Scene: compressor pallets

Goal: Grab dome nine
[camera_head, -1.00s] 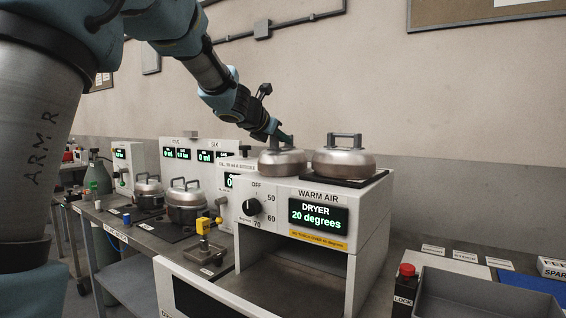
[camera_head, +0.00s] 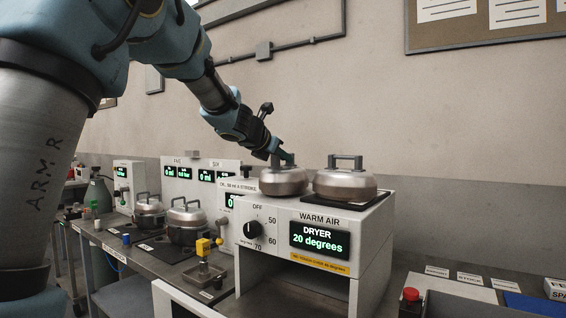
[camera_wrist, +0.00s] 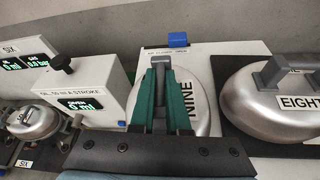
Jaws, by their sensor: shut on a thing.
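Dome nine (camera_head: 283,183) is a rounded silver metal dome with a bar handle on top, at the left on the dryer's top in the head view. In the wrist view its "NINE" label (camera_wrist: 190,108) shows beside the green fingers. My gripper (camera_head: 283,159) comes in from the upper left and is shut on the dome's handle. The fingers hide most of the handle. I cannot tell whether the dome's base touches the dryer top.
Dome eight (camera_head: 345,183) stands close on the right on a black mat; it also shows in the wrist view (camera_wrist: 268,108). The warm air dryer (camera_head: 270,240) carries both. More domes (camera_head: 187,222) stand on the bench at left. Air above the domes is clear.

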